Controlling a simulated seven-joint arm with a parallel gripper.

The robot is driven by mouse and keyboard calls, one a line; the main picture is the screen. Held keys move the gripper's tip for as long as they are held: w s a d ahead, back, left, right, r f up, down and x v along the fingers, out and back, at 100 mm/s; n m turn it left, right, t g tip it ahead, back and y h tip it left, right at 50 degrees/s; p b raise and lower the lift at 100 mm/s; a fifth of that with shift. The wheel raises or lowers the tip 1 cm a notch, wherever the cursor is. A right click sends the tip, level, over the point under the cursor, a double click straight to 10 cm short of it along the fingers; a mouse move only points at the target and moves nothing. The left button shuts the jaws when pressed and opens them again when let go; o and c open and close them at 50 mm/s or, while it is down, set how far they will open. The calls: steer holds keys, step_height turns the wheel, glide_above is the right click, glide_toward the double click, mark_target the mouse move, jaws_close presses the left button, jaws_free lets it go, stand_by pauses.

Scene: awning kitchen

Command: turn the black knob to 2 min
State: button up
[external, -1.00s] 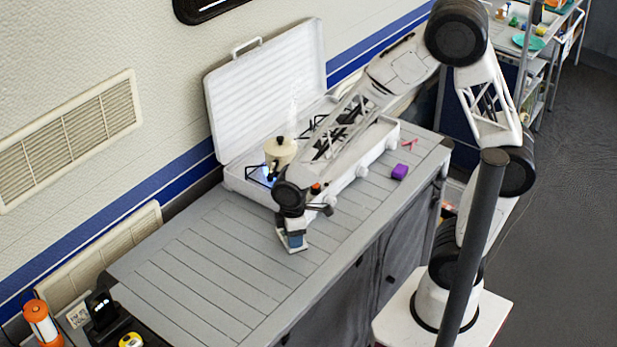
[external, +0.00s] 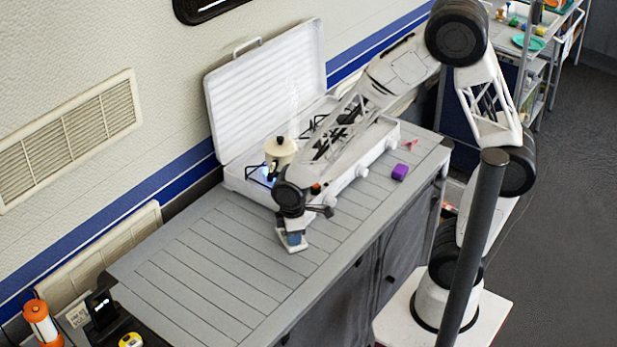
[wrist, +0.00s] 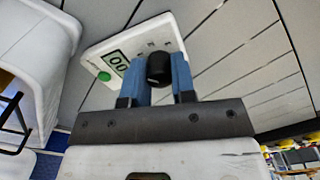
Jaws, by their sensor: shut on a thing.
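The black knob (wrist: 159,68) is on a small white timer (wrist: 160,32) that rests on the grey slatted counter. The timer's small display (wrist: 117,63) shows digits that look like 00, turned in the wrist view. A green button (wrist: 104,76) is near it. My gripper (wrist: 160,72) has its blue fingers on both sides of the knob, shut on it. In the external view my gripper (external: 294,237) points down at the timer (external: 290,248), which it partly hides. The knob is hidden there.
A white camping stove (external: 240,187) with its lid up stands behind the gripper, with a cream pot (external: 280,150) over a blue flame. A purple block (external: 400,172) lies right of the stove. The counter's left part is clear.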

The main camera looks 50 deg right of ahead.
steer(key=m, duration=0.4)
steer(key=shift+m, duration=2)
steer(key=o, duration=0.9)
steer(key=shift+r, duration=0.1)
steer(key=shift+r, duration=3.85)
